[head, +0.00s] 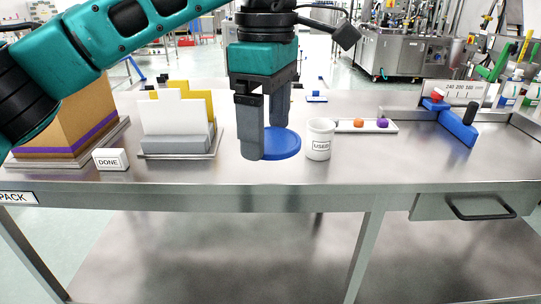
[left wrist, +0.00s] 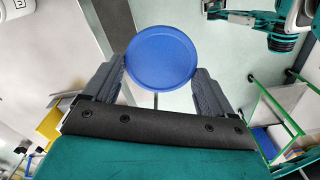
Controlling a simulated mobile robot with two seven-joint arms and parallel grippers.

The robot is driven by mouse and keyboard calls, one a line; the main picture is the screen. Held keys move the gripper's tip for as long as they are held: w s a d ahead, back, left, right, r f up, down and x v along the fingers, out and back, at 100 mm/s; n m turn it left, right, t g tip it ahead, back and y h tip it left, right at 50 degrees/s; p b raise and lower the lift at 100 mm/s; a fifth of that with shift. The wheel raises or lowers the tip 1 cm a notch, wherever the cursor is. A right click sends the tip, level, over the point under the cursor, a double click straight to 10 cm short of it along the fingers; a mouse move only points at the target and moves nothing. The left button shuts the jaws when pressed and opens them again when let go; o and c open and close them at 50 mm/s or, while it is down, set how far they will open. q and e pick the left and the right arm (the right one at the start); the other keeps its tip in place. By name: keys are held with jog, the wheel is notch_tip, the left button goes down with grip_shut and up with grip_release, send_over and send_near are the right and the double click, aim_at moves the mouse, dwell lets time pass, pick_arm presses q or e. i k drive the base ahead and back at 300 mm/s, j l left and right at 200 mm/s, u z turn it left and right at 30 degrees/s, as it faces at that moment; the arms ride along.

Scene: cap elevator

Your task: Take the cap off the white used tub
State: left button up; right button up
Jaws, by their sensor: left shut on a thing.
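The white used tub (head: 319,146) stands upright on the steel table, with a "USED" label on its front. No cap sits on its rim. My left gripper (head: 266,143) points down just left of the tub, apart from it. It is shut on a round blue cap (head: 284,144), which shows partly behind the near finger. In the left wrist view the blue cap (left wrist: 160,58) sits between the two fingertips (left wrist: 160,78), its flat face towards the camera.
A shallow tray (head: 350,126) with orange and purple pieces lies behind the tub. A blue rail device (head: 457,128) stands at the right. A "DONE" sign (head: 111,160), a rack of panels (head: 175,140) and a cardboard box (head: 75,120) are at the left. Table front right of the tub is clear.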

aim_at(320, 132)
jog(key=i, duration=1)
